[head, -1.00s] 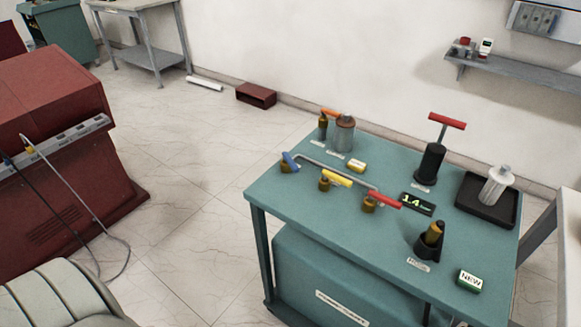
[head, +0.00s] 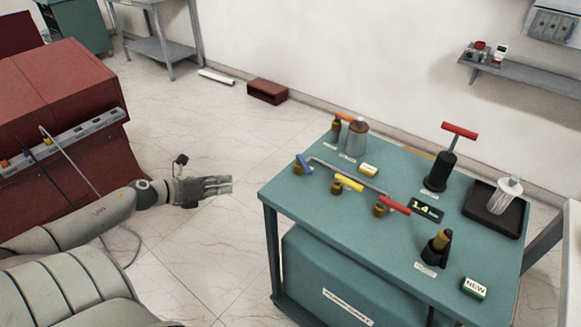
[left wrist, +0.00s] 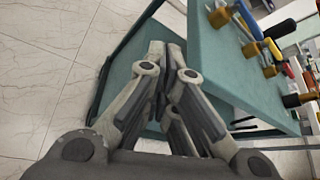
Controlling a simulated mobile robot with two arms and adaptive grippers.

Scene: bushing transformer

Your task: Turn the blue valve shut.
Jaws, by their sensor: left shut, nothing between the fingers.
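The blue valve (head: 304,163) is a blue lever handle on a brass body at the left end of a grey pipe, on the teal table (head: 400,240). It also shows in the left wrist view (left wrist: 219,16), near the top. A yellow valve (head: 348,182) and a red valve (head: 394,204) stand along the same pipe to its right. My left gripper (head: 228,186) is shut and empty, left of the table's left edge and apart from the blue valve. In the left wrist view its fingers (left wrist: 168,50) are together in front of the table's side. My right gripper is not in view.
On the table stand a metal canister (head: 357,138), a black pump with a red T-handle (head: 441,168), a black tray (head: 494,211), a display reading about 1.4 (head: 426,209) and a NEW box (head: 474,288). A red cabinet (head: 70,130) is at left. Open floor lies between cabinet and table.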

